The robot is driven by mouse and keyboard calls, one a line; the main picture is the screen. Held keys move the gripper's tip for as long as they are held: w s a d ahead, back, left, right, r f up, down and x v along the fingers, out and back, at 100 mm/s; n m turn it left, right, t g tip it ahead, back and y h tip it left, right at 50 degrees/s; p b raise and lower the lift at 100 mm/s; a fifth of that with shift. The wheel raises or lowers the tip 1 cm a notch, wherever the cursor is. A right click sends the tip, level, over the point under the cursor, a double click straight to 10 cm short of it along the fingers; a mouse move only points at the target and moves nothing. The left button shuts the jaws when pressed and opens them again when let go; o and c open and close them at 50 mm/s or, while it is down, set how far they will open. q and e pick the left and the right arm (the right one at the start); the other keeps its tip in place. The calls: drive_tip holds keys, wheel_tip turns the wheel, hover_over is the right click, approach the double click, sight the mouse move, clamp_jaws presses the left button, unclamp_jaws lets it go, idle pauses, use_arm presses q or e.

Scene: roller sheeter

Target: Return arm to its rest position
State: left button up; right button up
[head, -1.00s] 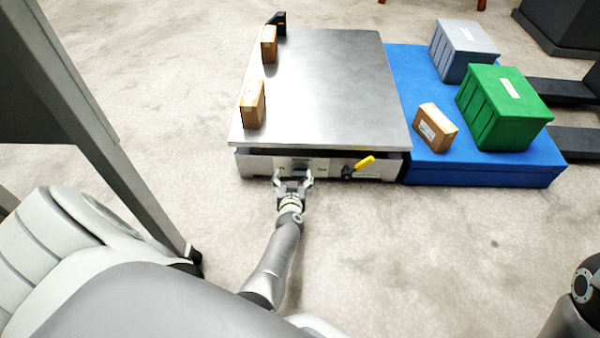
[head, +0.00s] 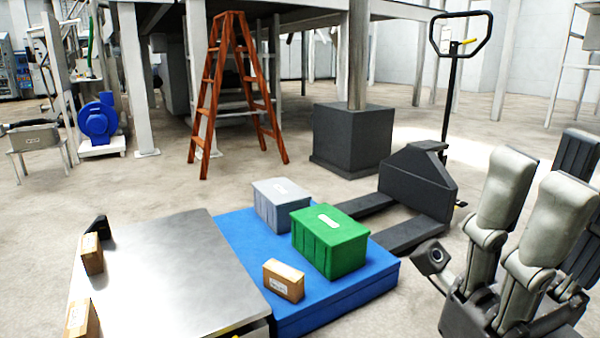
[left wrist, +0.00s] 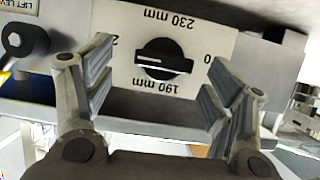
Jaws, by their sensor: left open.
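In the left wrist view my left gripper (left wrist: 158,95) is open, its two fingers spread on either side of a black rotary knob (left wrist: 165,58). The knob sits on a light panel (left wrist: 125,50) marked 230 mm and 190 mm, which looks upside down here. Nothing is held between the fingers. I cannot tell whether a finger touches the panel. The head view does not show the left gripper.
A steel-topped table (head: 170,275) carries two cardboard boxes (head: 91,254). Beside it, a blue platform (head: 330,310) holds a grey bin (head: 281,200), a green bin (head: 330,240) and a carton (head: 284,281). A pallet truck (head: 420,185) and an orange ladder (head: 235,90) stand behind.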

use_arm(q)
drive_tip(key=shift+x, duration=1.95)
drive_tip(key=shift+a, duration=0.1)
